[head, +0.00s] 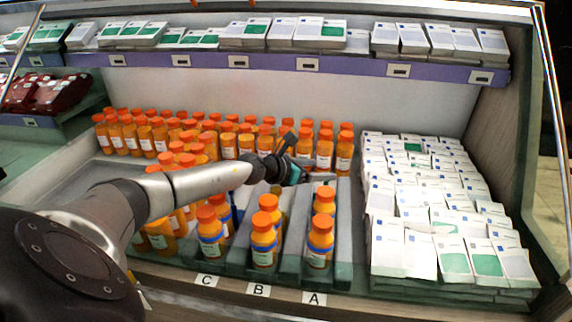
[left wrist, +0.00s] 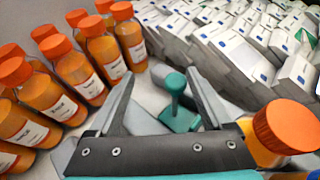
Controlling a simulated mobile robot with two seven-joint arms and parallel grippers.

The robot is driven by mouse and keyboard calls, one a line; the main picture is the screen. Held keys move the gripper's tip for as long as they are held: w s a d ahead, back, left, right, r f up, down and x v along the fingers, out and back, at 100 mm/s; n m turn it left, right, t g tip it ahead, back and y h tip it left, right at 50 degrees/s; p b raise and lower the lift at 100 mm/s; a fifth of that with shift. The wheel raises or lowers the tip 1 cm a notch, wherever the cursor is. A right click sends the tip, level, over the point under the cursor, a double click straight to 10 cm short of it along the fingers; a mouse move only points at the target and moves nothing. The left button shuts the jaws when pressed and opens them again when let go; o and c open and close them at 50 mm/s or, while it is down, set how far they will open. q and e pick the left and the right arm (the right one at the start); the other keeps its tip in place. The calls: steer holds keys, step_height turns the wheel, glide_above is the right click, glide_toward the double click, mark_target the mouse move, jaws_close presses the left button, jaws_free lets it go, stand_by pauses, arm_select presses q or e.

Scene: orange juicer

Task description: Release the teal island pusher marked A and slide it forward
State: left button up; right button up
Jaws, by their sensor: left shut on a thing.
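The teal pusher (left wrist: 178,118) shows in the left wrist view as a small upright handle on a teal block, between my gripper's fingers. In the head view a bit of teal (head: 294,175) shows at my left gripper (head: 288,150), which reaches over the lane behind the card marked A (head: 314,298). Two orange bottles (head: 320,242) stand in lane A in front of the gripper. My right gripper is not in view.
Lanes marked B (head: 259,290) and C (head: 207,280) hold more bottles to the left. Many bottles (head: 230,147) stand behind them. Stacked white boxes (head: 405,245) fill the right side. A purple-edged shelf (head: 270,63) crosses above.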

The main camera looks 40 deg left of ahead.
arm_select(q)
steer(key=shift+a+p+v, duration=0.1)
steer(key=shift+p+v, duration=0.55)
steer(key=shift+v, duration=2.55)
steer(key=shift+a+p+v, duration=0.15)
steer(key=shift+p+v, duration=0.5)
steer(key=shift+v, duration=2.6)
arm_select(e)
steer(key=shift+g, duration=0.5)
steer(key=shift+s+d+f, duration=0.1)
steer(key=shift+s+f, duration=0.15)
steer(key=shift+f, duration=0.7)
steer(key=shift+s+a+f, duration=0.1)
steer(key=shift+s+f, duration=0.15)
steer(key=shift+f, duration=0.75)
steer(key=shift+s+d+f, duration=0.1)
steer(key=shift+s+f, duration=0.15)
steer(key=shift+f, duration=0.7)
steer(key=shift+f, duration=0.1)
